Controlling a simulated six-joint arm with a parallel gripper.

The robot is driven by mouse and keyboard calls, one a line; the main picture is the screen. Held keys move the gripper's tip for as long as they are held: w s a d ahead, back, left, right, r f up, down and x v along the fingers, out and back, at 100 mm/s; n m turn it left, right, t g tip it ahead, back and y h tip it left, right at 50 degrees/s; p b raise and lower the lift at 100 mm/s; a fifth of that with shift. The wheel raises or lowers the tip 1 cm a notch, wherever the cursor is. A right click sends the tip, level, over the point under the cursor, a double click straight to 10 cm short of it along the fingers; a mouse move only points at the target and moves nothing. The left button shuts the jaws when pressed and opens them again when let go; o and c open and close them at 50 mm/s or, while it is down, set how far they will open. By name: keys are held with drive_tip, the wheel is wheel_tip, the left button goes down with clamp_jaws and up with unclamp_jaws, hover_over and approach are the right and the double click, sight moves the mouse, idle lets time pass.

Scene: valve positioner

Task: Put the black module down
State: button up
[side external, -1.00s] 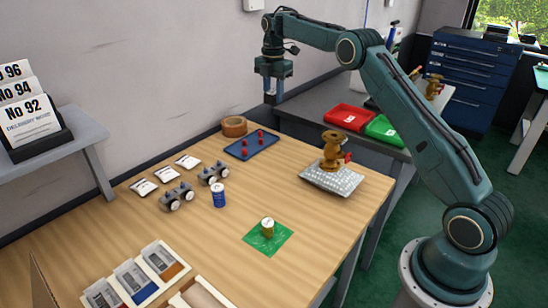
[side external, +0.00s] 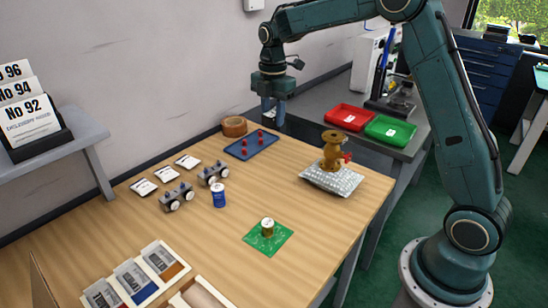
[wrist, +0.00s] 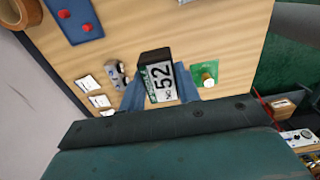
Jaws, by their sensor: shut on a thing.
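My gripper (side external: 273,106) hangs near the far edge of the wooden table, close to the wall, fingers pointing down. In the wrist view, its two blue fingers (wrist: 160,94) are shut on the black module (wrist: 155,56), one on each side. The module is a black block with a white label reading "NO 52" and a green strip. It is held above the table, and nothing is seen under it in contact. In the side view the module cannot be made out clearly between the fingers.
A blue tray with red knobs (side external: 236,148) and a tape roll (side external: 234,126) lie near the gripper. A green board (side external: 280,240), blue can (side external: 219,196) and wheeled grey parts (side external: 178,196) are nearer. Red (side external: 350,117) and green (side external: 391,130) trays lie behind.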

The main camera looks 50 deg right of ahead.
sight(278, 194)
drive_tip(key=shift+s+a+f, duration=0.15)
drive_tip(key=shift+s+a, duration=0.5)
drive_tip(key=shift+s, duration=0.3)
drive_tip(key=shift+s+a+f, duration=0.15)
drive_tip(key=shift+s+a, duration=0.45)
drive_tip(key=shift+s, duration=0.35)
drive_tip(key=shift+f, duration=0.1)
wheel_tip(278, 194, down, 20)
drive_tip(key=shift+r, duration=0.1)
drive_tip(key=o, duration=1)
wheel_tip(278, 194, up, 12)
drive_tip(key=shift+r, duration=0.1)
